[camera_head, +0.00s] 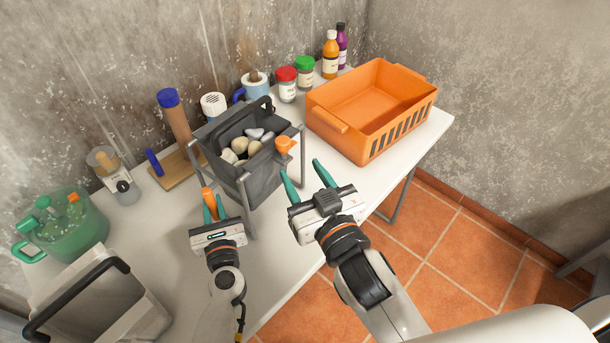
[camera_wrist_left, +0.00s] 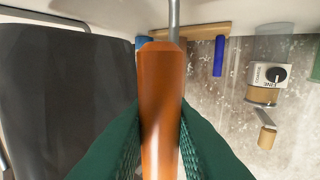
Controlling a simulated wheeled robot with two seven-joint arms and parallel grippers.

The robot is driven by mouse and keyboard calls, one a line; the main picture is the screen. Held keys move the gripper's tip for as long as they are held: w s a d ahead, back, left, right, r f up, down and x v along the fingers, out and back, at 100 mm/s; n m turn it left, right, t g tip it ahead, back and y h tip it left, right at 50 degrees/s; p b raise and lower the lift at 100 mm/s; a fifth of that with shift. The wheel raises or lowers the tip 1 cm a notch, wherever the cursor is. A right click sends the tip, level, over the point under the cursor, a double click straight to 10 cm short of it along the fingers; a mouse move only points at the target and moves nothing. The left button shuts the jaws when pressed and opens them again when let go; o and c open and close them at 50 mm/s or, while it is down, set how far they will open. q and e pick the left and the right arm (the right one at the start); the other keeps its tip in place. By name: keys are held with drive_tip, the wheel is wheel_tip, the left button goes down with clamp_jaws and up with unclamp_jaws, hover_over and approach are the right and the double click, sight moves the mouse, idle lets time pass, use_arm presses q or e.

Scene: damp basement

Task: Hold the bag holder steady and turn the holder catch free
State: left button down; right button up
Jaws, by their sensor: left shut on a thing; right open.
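The bag holder (camera_head: 303,155) is a grey metal frame standing on the white table, with a dark bag (camera_head: 262,178) of pale stones hanging in it. An orange handle (camera_head: 208,197) is on its near left side; it also shows in the left wrist view (camera_wrist_left: 161,95). My left gripper (camera_head: 214,212) is shut on this handle, its green fingers on both sides. The holder catch (camera_head: 286,145) is an orange knob at the frame's right side. My right gripper (camera_head: 304,180) is open and empty, its fingertips just below and right of the catch, apart from it.
An orange crate (camera_head: 336,125) stands right of the holder. Jars, a mug (camera_head: 256,86) and bottles (camera_head: 331,55) line the back. A grinder (camera_head: 116,180), a green basket (camera_head: 85,235) and a grey bin (camera_head: 95,300) are at left. The table's front edge is clear.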

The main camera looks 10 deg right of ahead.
use_arm(q)
drive_tip(key=c, duration=1.2)
unclamp_jaws()
